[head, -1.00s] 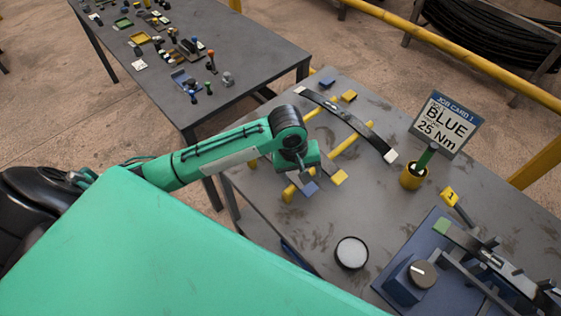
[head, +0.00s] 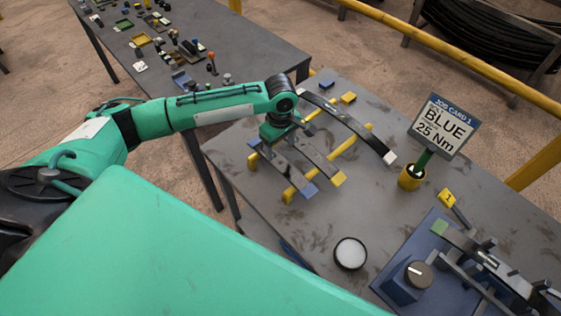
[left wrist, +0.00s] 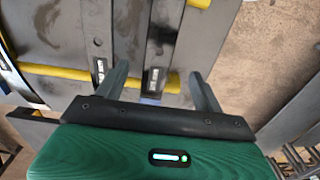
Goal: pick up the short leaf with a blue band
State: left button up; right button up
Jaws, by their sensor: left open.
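The short dark leaf with blue ends (head: 283,171) lies across the yellow rack bars at the near left of the table. My left gripper (head: 276,136) is open and points down over its far part. In the left wrist view this leaf (left wrist: 162,38) runs between the two spread fingers (left wrist: 158,76), apart from both, with a bit of blue near the palm. A similar short leaf with a yellow end (head: 319,161) lies beside it; in the wrist view it (left wrist: 101,35) is left of the left finger. My right gripper is not in view.
A long dark leaf with a white end (head: 350,122) lies further right on the rack. A job card reading BLUE 25 Nm (head: 444,125) stands in a yellow cup (head: 410,178). A white round dish (head: 350,253) and a blue fixture (head: 408,282) are nearer. A cluttered second table (head: 235,55) stands behind.

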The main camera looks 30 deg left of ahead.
aim_at(281, 159)
pick_arm(q)
notch_tip(281, 159, down, 7)
jog(key=p, duration=0.3)
jog(key=shift+f, duration=0.4)
jog(key=c, duration=1)
jog(key=shift+w+r, duration=0.1)
jog(key=shift+c, duration=0.8)
